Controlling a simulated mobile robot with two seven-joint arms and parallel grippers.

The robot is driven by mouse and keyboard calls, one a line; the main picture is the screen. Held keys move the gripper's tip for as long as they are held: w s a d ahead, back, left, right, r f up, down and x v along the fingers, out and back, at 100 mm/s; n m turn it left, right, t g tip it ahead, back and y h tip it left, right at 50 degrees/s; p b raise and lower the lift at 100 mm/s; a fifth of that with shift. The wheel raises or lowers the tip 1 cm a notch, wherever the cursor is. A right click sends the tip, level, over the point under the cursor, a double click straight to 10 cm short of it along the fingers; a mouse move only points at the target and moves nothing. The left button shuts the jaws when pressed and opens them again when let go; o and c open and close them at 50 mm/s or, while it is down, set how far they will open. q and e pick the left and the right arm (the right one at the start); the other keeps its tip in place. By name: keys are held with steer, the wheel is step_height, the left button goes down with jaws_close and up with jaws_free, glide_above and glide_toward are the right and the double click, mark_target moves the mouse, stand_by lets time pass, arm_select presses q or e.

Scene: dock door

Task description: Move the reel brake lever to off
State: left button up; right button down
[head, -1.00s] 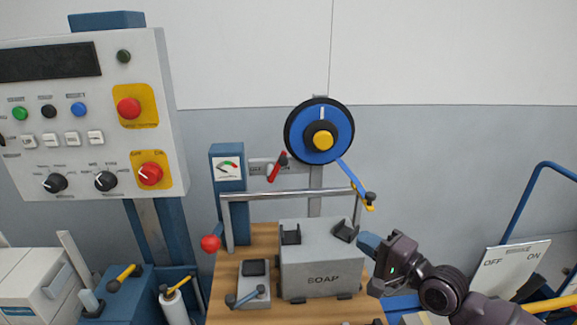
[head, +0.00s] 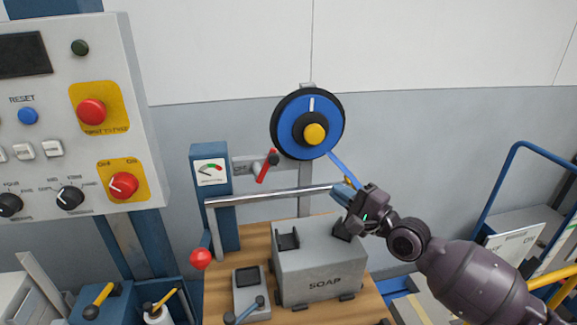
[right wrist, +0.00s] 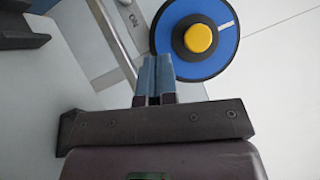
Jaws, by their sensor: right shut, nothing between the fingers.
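The reel (head: 290,130) is a blue disc with a black rim and a yellow hub on the back wall. A lever with a red handle (head: 263,172) and dark pivot sits on a small grey plate (head: 243,166) left of the reel; it tilts down-left. I take it for the brake lever. My right gripper (head: 343,192) is shut and empty, below and right of the reel, apart from the lever. In the right wrist view, the shut blue fingertips (right wrist: 155,75) are near the reel (right wrist: 197,38); an "ON" label shows, but the red handle is not visible. My left gripper is not in view.
A gauge post (head: 210,174) stands left. A blue strap (head: 343,169) hangs from the reel near my gripper. A control panel (head: 135,60) fills the left.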

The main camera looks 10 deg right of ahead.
steer(key=p, duration=0.2)
glide_toward(267, 169)
steer(key=w+d+r, duration=0.3)
arm_select(q)
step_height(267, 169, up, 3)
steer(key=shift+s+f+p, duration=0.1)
steer(key=shift+p, duration=0.55)
arm_select(e)
steer(key=a, duration=0.1)
steer(key=a+r, duration=0.1)
steer(key=a, duration=0.1)
steer(key=shift+w+a+r, duration=0.15)
steer(key=shift+w+a, duration=0.15)
steer(key=shift+a, duration=0.05)
steer(key=shift+w, duration=0.15)
